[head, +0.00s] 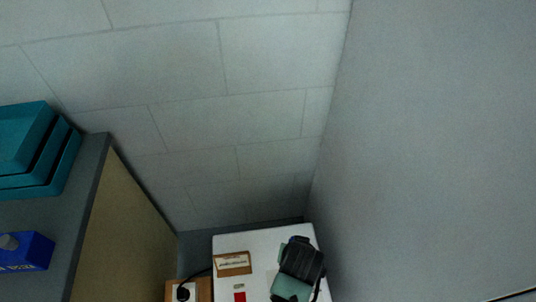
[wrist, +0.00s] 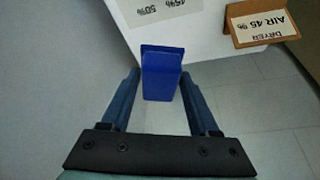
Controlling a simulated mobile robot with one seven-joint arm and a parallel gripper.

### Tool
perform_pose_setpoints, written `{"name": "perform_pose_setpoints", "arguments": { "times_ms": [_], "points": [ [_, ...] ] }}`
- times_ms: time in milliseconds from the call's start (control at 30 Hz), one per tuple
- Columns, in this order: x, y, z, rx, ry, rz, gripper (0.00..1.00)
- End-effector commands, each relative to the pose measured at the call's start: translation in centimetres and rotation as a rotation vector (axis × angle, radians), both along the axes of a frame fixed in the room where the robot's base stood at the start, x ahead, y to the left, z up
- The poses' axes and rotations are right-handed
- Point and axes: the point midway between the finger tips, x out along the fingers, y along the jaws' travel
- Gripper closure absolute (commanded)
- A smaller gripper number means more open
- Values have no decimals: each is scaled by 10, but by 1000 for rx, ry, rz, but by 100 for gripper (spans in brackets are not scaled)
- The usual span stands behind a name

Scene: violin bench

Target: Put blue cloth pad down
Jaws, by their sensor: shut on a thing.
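The blue cloth pad (wrist: 162,62) is a flat, deep-blue block in the wrist view. My gripper (wrist: 160,78) is shut on it, with one blue-grey finger on each side. The pad's far end stands out past the fingertips and overlaps the view of a white box's side. Tiled floor shows around the fingers. I cannot tell how far the pad is from any surface. In the head view my gripper (head: 300,262) is a dark shape over the white box; the pad is not clearly seen there.
The white box (head: 232,243) bears a brown card (head: 233,264) and a red patch (head: 240,294). A grey counter (head: 75,205) at left holds teal trays (head: 35,150) and a blue box (head: 28,252).

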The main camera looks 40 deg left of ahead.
Motion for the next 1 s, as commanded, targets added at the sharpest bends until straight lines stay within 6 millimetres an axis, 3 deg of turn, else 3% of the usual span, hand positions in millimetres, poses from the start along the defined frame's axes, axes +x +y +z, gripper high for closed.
{"name": "perform_pose_setpoints", "arguments": {
  "times_ms": [33, 200, 400, 533, 800, 1000],
  "points": [
    [3, 18, -19, 1, -7, 63, 83],
    [2, 62, -28, -1, -10, 230, 83],
    [-3, 89, -30, -4, -11, 340, 83],
    [-5, 94, -40, -5, -8, 362, 83],
    [-5, 94, -86, -5, -8, 362, 83],
    [-5, 93, -101, -6, -9, 360, 83]
  ]
}}
